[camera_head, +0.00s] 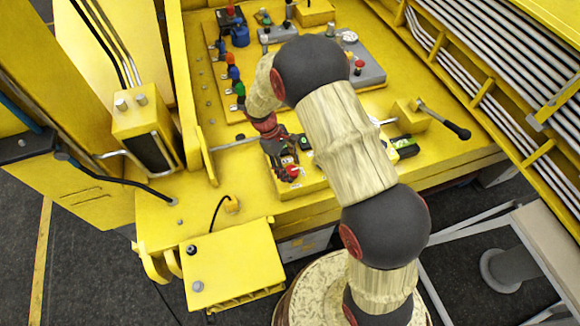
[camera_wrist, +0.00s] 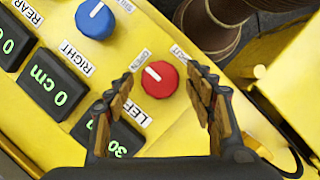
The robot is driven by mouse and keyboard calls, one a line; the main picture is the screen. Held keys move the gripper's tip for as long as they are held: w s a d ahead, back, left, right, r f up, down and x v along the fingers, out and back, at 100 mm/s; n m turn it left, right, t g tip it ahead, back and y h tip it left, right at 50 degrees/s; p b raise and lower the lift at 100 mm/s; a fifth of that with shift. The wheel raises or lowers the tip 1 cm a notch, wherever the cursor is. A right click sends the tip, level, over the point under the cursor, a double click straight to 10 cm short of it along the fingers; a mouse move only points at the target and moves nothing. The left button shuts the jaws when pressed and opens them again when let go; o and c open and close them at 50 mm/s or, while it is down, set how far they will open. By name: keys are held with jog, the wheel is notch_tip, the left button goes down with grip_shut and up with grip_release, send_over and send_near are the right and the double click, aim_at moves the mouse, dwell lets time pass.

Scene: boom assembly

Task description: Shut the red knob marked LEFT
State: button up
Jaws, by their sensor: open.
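The red knob (camera_wrist: 160,80) sits on the yellow panel (camera_wrist: 185,122) in the wrist view. Its white pointer mark faces the upper-left small label, which seems to read OPEN; another small label is at its upper right. A partly covered LEFT label (camera_wrist: 120,107) and a display (camera_wrist: 106,138) reading 30 are at its lower left. My gripper (camera_wrist: 162,76) is open, with one finger on each side of the knob in the picture. I cannot tell whether they touch it. In the head view the red knob (camera_head: 292,171) shows just below my gripper (camera_head: 285,160).
A blue knob (camera_wrist: 95,19) and RIGHT and REAR displays (camera_wrist: 55,84) share the panel. In the head view, a black-handled lever (camera_head: 445,120) stands right of my arm, and several coloured levers (camera_head: 233,74) stand behind. A yellow box (camera_head: 232,265) is in front.

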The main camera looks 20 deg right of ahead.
jog(key=shift+c, duration=1.4)
jog(key=c, duration=0.7)
jog(key=shift+c, duration=0.7)
jog(key=shift+m, duration=0.3)
jog(key=m+g+y, duration=0.1)
jog(key=m, duration=0.2)
jog(key=shift+d+m, duration=0.15)
jog(key=shift+m, duration=0.25)
jog(key=m+y, duration=0.2)
jog(key=m, duration=0.2)
jog(key=shift+w+d+m+b, duration=0.1)
jog(key=shift+m+b, duration=0.2)
jog(key=shift+b, duration=0.1)
jog(key=m+y, duration=0.2)
jog(key=m, duration=0.2)
jog(key=shift+d, duration=0.15)
jog(key=shift+m+t+y, duration=0.5)
jog(key=shift+m+y, duration=0.2)
jog(key=shift+m, duration=1.8)
